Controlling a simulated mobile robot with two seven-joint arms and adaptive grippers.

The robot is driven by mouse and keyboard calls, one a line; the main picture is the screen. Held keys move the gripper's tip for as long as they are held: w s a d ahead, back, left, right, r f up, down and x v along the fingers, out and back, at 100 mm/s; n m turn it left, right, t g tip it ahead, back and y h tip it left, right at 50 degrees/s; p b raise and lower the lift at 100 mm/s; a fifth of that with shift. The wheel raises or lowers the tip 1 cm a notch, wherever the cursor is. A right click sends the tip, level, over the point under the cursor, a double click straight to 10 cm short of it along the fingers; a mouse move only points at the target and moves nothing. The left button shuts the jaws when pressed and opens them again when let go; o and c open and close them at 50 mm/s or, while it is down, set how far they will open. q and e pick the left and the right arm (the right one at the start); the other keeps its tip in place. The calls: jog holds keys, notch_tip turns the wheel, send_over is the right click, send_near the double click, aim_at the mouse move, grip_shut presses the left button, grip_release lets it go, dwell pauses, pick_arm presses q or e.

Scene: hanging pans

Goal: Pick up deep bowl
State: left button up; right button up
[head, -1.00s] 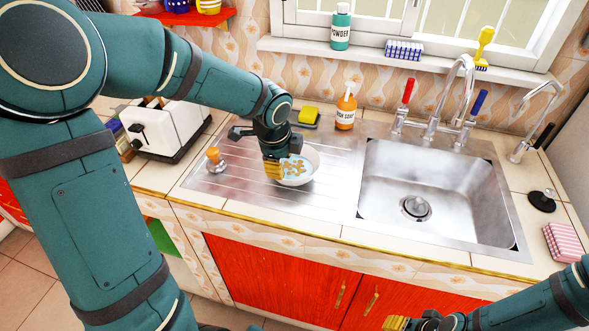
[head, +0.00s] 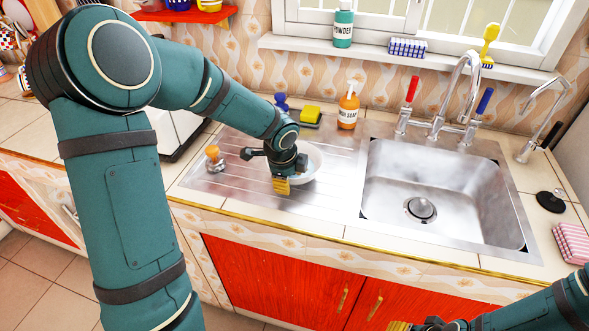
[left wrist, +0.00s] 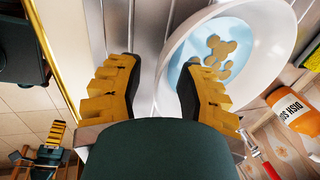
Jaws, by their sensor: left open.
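The deep bowl is white outside with a light blue inside and a tan pattern. It stands on the ribbed metal drainboard, left of the sink; in the head view the bowl (head: 315,165) is partly hidden behind my left gripper (head: 282,184). In the left wrist view, the bowl (left wrist: 262,25) fills the upper right. My left gripper (left wrist: 152,75) is open there, with the bowl's near rim showing between its yellow fingers; I cannot tell whether they touch it. My right gripper (head: 400,326) is cut off at the bottom edge of the head view.
An orange soap bottle (head: 348,105) and a yellow sponge (head: 309,112) stand behind the bowl. A small orange-topped stopper (head: 214,157) is to the left. The sink (head: 435,190) is empty, with tall taps (head: 440,110) behind it.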

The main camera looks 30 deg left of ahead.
pick_arm(q)
jog(key=shift+c, duration=0.3)
grip_shut()
